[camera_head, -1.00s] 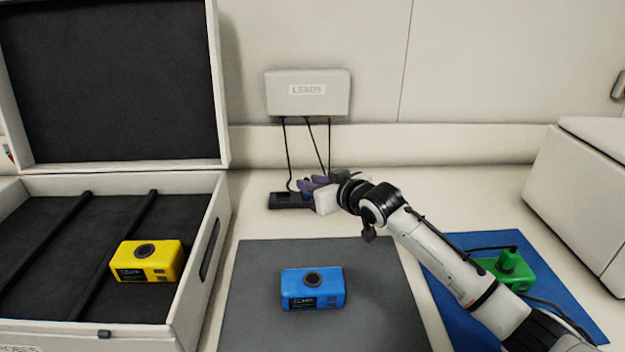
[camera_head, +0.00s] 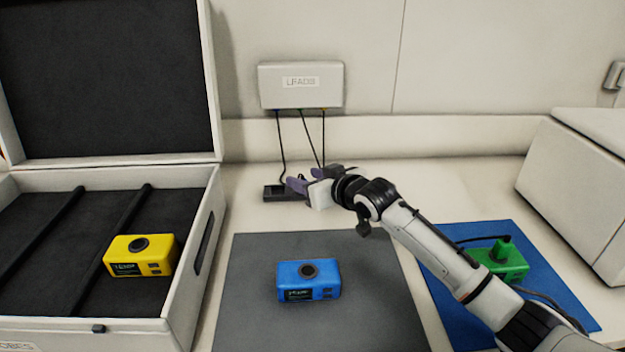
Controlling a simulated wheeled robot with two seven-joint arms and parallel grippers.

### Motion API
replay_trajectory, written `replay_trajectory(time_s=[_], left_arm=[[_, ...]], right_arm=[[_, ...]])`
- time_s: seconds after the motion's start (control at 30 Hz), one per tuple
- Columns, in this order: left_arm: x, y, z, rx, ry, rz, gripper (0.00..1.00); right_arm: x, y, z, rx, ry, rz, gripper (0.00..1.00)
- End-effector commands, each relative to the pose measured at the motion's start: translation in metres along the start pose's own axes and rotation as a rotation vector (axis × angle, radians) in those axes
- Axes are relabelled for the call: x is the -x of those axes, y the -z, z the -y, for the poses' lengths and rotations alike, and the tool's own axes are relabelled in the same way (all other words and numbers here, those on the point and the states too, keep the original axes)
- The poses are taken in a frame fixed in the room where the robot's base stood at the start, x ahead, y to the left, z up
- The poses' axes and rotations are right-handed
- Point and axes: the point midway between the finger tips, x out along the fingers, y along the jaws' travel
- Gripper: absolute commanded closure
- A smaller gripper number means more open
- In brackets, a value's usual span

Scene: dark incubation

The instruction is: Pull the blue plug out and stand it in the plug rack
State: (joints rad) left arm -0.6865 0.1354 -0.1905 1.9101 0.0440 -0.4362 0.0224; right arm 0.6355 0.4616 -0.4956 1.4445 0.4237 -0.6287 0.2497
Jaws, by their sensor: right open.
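My right gripper (camera_head: 306,180) reaches in from the right and is open, its purple fingers at the right end of the small black plug rack (camera_head: 272,193) on the counter. The blue box (camera_head: 308,281) sits on the grey mat, and the round socket on its top shows no plug. The blue plug itself cannot be made out; the fingers hide part of the rack and the ends of some leads. One dark lead comes down to the rack beside the fingers. My left gripper is not in view.
A wall box marked LEADS (camera_head: 301,85) has three leads hanging from it. A yellow box (camera_head: 140,256) lies in the open case (camera_head: 205,240) at left. A green box (camera_head: 502,262) with a green plug in its top sits on a blue mat (camera_head: 545,285) at right. The grey mat (camera_head: 365,262) is mostly clear.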

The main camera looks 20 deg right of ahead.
Motion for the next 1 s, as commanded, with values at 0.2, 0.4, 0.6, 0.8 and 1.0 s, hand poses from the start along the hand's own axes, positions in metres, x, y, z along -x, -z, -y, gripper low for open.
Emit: replay_trajectory(time_s=[0.2,0.4,0.6,0.8,1.0], left_arm=[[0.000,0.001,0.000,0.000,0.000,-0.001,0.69],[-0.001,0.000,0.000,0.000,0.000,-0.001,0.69],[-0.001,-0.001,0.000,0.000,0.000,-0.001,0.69],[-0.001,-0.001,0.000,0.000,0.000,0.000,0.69],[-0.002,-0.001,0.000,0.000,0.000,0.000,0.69]], right_arm=[[0.025,-0.001,-0.001,0.003,-0.001,0.000,0.55],[0.062,-0.001,-0.001,0.003,-0.001,-0.001,0.55],[0.090,-0.001,0.000,0.001,0.000,0.000,0.55],[0.101,0.000,0.000,0.000,0.000,0.000,0.55],[0.101,0.000,0.000,0.000,0.000,0.000,0.55]])
